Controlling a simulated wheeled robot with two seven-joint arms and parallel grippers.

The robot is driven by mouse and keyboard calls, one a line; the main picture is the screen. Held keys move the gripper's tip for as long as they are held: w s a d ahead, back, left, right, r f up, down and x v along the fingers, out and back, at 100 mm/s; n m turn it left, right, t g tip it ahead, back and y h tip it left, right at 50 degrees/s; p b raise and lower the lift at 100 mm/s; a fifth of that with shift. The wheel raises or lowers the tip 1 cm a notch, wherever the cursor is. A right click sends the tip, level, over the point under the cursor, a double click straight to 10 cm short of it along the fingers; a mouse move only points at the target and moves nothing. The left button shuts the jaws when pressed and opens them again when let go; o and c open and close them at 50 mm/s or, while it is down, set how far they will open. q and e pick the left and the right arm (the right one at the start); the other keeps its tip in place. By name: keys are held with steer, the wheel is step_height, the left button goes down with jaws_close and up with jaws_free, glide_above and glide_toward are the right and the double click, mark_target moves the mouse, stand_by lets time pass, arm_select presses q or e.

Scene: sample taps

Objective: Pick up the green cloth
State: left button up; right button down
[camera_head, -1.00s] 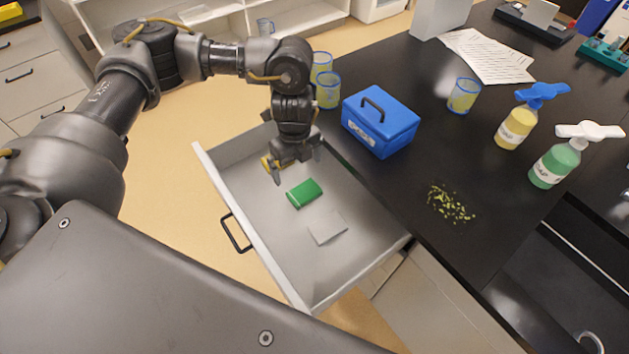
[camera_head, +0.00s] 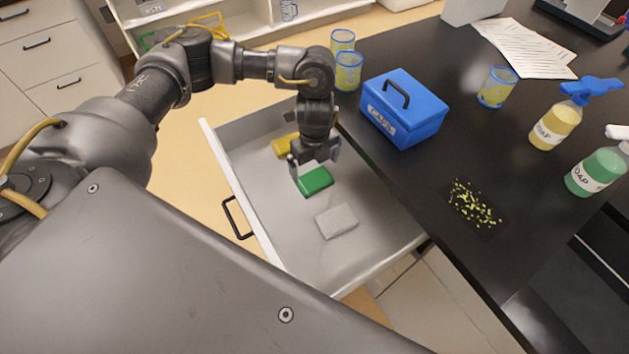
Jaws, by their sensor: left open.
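The green cloth (camera_head: 316,183) is a small folded block lying in the open drawer (camera_head: 275,222). My left gripper (camera_head: 313,172) points down over the drawer, right above the far edge of the green cloth. Its fingers are apart, with one at the cloth's left side. I cannot tell whether they touch the cloth. A yellow cloth (camera_head: 284,146) lies behind, partly hidden by the gripper. A white-grey cloth (camera_head: 337,221) lies nearer in the drawer. My right gripper is not in view.
The black counter (camera_head: 420,195) borders the drawer on the right. It carries a blue box (camera_head: 405,108), glass beakers (camera_head: 348,72), soap bottles (camera_head: 556,127) and yellow-green crumbs (camera_head: 474,206). The drawer's front wall (camera_head: 240,198) and handle (camera_head: 236,218) are on the left.

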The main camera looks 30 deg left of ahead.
mark_target(314, 179)
arm_select(q)
steer(key=shift+s+f, duration=0.15)
steer(key=shift+f, duration=0.35)
step_height(314, 179, down, 4)
steer(key=shift+f, duration=0.25)
steer(key=c, duration=0.7)
steer(key=shift+r, duration=0.15)
